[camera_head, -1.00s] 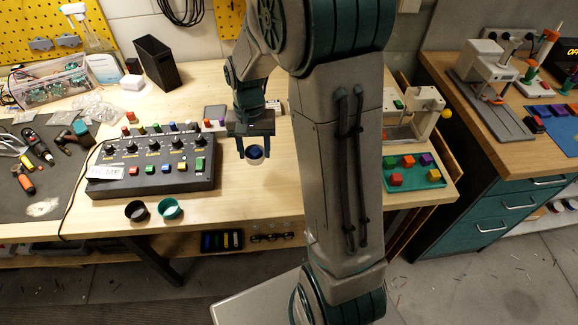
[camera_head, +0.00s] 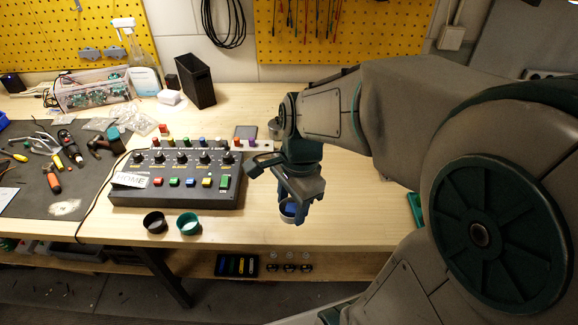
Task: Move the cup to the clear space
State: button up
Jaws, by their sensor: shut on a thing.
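A small cup (camera_head: 289,210), pale outside with a blue inside, is between the fingers of my gripper (camera_head: 291,212). My gripper is shut on it and points down over the front part of the wooden bench. Whether the cup touches the bench is hard to tell. A black cup (camera_head: 154,223) and a teal cup (camera_head: 188,224) stand side by side at the bench's front edge, to the left of my gripper. Clear bench top (camera_head: 345,215) shows to the right of the held cup.
A black control box (camera_head: 177,197) with knobs and coloured buttons lies left of my gripper. A black bin (camera_head: 196,80) stands at the back. A dark mat (camera_head: 35,200) with tools covers the left. My arm hides much of the right side.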

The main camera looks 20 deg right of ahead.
jog(key=w+f, duration=0.2)
jog(key=w, duration=0.1)
jog(key=w+d+f, duration=0.1)
jog(key=w+f, duration=0.1)
jog(key=w, duration=0.1)
jog(key=w+d+f+p, duration=0.1)
jog(key=w+f, duration=0.1)
jog(key=w, duration=0.2)
jog(key=shift+d+f, duration=0.1)
jog(key=shift+w+f, duration=0.1)
jog(key=shift+f, duration=1.95)
jog(key=shift+f, duration=0.15)
jog(key=o, duration=1)
jog(key=shift+o, duration=0.2)
